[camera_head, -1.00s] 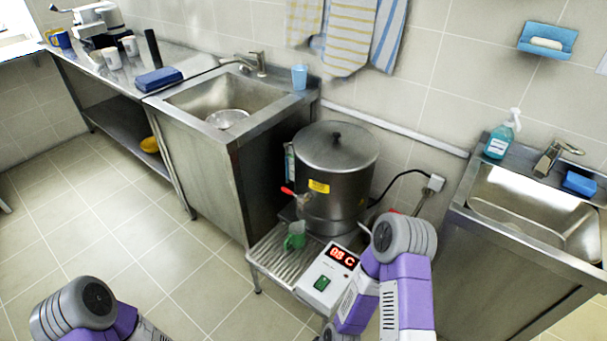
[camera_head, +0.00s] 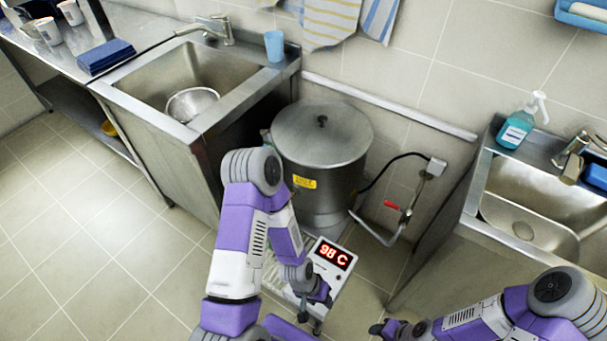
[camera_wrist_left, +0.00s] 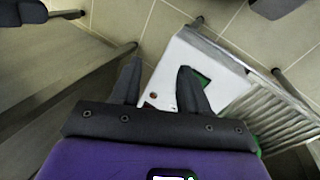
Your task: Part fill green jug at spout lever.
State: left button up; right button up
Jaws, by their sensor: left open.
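The steel stockpot boiler (camera_head: 318,165) stands at the middle of the head view with a yellow label. My left arm covers its spout, lever and the green jug there. The drip tray (camera_wrist_left: 272,112) shows slats in the left wrist view. A green edge (camera_wrist_left: 258,146), probably the jug, shows beside the gripper body. My left gripper (camera_head: 318,292) is open and empty over the white control box (camera_head: 328,262), and its spread fingers (camera_wrist_left: 158,78) also show in the left wrist view. My right gripper (camera_head: 388,328) is low at the bottom right, its jaws unclear.
A sink with a metal bowl (camera_head: 192,103) lies left of the boiler. A second sink (camera_head: 530,205) with a soap bottle (camera_head: 521,120) stands at the right. A pipe with a red handle (camera_head: 391,205) stands right of the boiler. The floor at left is clear.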

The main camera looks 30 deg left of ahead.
pick_arm(q)
jog(key=w+a+r+m+t+y+p, duration=0.1)
jog(key=w+a+r+m+p, duration=0.3)
jog(key=w+a, duration=0.3)
jog(key=w+a+r+m+y+p, duration=0.1)
jog(key=w+a+r+m+p, duration=0.1)
jog(key=w+a+r+m, duration=0.35)
jog(key=w+a+r+m+y+p, duration=0.1)
jog(key=w+a+r+m, duration=0.25)
jog(key=a, duration=0.25)
jog(key=w+a+r+m, duration=0.2)
jog(key=w+a+m, duration=0.15)
jog(key=a, duration=0.25)
jog(key=w+a+r+m+y+p, duration=0.1)
jog(key=w+a+r+m, duration=0.2)
jog(key=a, duration=0.4)
jog(key=shift+m+t, duration=0.3)
jog(key=shift+m, duration=0.35)
jog(key=f, duration=0.2)
jog(key=f+b, duration=0.1)
jog(key=f, duration=0.4)
jog(key=shift+w+d+f+b, duration=0.15)
jog(key=shift+w+d+b, duration=0.05)
jog(key=shift+w+b, duration=0.1)
grip_shut()
